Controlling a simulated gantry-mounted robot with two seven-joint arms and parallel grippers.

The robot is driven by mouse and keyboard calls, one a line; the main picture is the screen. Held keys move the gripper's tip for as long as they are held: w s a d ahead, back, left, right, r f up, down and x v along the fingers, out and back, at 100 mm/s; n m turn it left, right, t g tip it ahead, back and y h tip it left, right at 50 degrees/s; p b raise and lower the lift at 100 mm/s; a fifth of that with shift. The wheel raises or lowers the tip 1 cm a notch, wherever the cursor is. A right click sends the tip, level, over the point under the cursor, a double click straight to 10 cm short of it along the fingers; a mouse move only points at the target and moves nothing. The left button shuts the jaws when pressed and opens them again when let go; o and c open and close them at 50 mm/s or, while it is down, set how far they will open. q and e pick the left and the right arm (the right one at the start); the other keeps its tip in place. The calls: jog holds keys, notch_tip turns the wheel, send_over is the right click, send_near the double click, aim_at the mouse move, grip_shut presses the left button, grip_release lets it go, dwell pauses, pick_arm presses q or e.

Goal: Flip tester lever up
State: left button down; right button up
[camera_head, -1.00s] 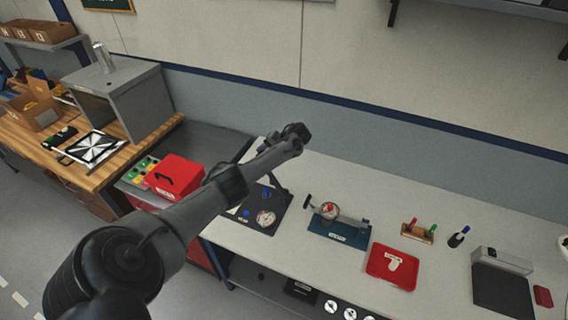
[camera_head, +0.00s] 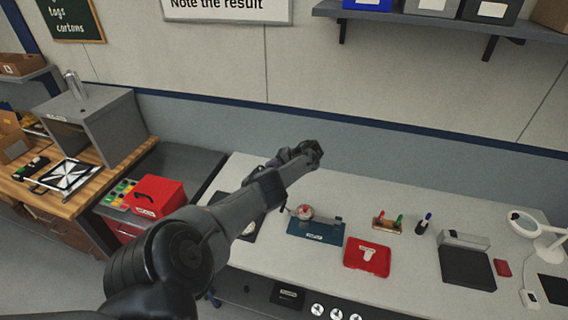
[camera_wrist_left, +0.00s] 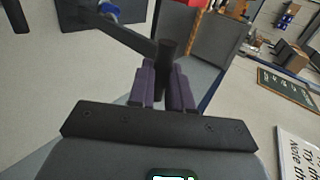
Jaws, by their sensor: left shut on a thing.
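My left gripper (camera_head: 304,151) reaches over the back of the light bench. In the left wrist view, its purple finger pads (camera_wrist_left: 160,88) are shut on the dark round grip of the lever (camera_wrist_left: 168,50). A dark lever bar (camera_wrist_left: 132,36) runs from this grip toward the upper left, near a blue part and a dark plate (camera_wrist_left: 82,14). In the head view my left arm covers most of the tester; part of its dark base (camera_head: 259,222) and a round dial (camera_head: 248,229) show beside the arm. My right gripper is out of view.
Right of my arm, a blue-based fixture (camera_head: 316,231), a red tray (camera_head: 366,265), a small rack (camera_head: 387,223) and a grey-black device (camera_head: 467,266) stand on the bench. A red box (camera_head: 154,196) is at left. Bare bench lies behind the fixture.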

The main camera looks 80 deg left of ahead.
pick_arm(q)
jog(key=shift+w+d+f, duration=0.25)
jog(key=shift+f, duration=0.3)
jog(key=c, duration=1.4)
grip_release()
jog(key=shift+c, duration=0.2)
jog(key=o, duration=0.5)
jog(key=shift+w+d+f, duration=0.1)
jog(key=shift+w+d, duration=0.05)
jog(key=shift+d, duration=0.1)
jog(key=v, duration=1.1)
jog(key=shift+a, duration=0.1)
